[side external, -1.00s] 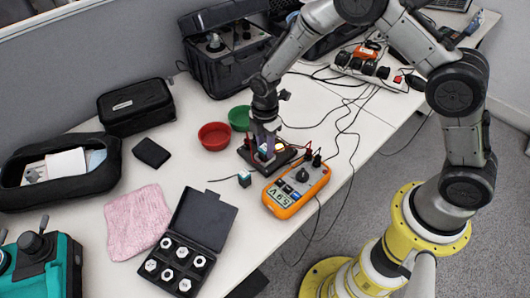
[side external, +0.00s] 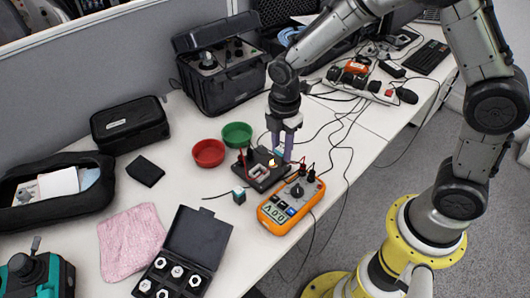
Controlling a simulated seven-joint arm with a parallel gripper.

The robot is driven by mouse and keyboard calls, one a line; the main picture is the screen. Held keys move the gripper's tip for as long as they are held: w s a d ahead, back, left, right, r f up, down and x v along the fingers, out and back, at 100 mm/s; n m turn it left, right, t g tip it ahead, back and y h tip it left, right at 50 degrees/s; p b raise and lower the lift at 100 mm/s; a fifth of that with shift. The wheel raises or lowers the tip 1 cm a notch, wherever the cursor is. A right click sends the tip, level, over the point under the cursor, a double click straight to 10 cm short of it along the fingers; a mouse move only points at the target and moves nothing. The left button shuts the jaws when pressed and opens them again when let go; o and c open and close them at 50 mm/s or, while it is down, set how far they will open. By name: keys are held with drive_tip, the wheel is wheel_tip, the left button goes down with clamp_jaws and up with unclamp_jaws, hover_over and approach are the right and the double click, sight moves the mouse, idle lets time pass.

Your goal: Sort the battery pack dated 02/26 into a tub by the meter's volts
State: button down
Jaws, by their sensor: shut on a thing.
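My gripper (side external: 280,156) is shut on a small bluish battery pack, mostly hidden between its purple fingers, just above and right of the black test stand (side external: 263,181). The stand's pale cradle looks empty. Another small dark pack with a teal top (side external: 239,196) and a wire lies on the table left of the meter. The orange meter (side external: 300,213) lies in front of the stand; its display looks like 0.0 V, seen at an angle. A red tub (side external: 208,153) and a green tub (side external: 237,135) stand behind the stand, both apparently empty. No date is legible.
An open black case of weights (side external: 197,236), a pink cloth (side external: 130,242) and a black block (side external: 145,171) lie to the left. A dark instrument case (side external: 220,75) stands behind the tubs. Cables (side external: 345,130) and a power strip (side external: 362,84) are at the right.

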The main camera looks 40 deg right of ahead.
drive_tip(key=s+d+r, duration=0.1)
drive_tip(key=s+r, duration=0.2)
drive_tip(key=s, duration=0.3)
drive_tip(key=w+r, duration=0.1)
drive_tip(key=w, duration=0.1)
drive_tip(key=w+r, duration=0.2)
drive_tip(key=w+a+r, duration=0.1)
drive_tip(key=w, duration=0.1)
drive_tip(key=shift+w+r, duration=0.15)
drive_tip(key=shift+r, duration=0.05)
drive_tip(key=w+a+r, duration=0.2)
drive_tip(key=w+a, duration=0.1)
drive_tip(key=w, duration=1)
hover_over(214, 154)
wheel_tip(214, 154, down, 12)
drive_tip(key=shift+s+f, duration=0.1)
drive_tip(key=shift+f, duration=3.4)
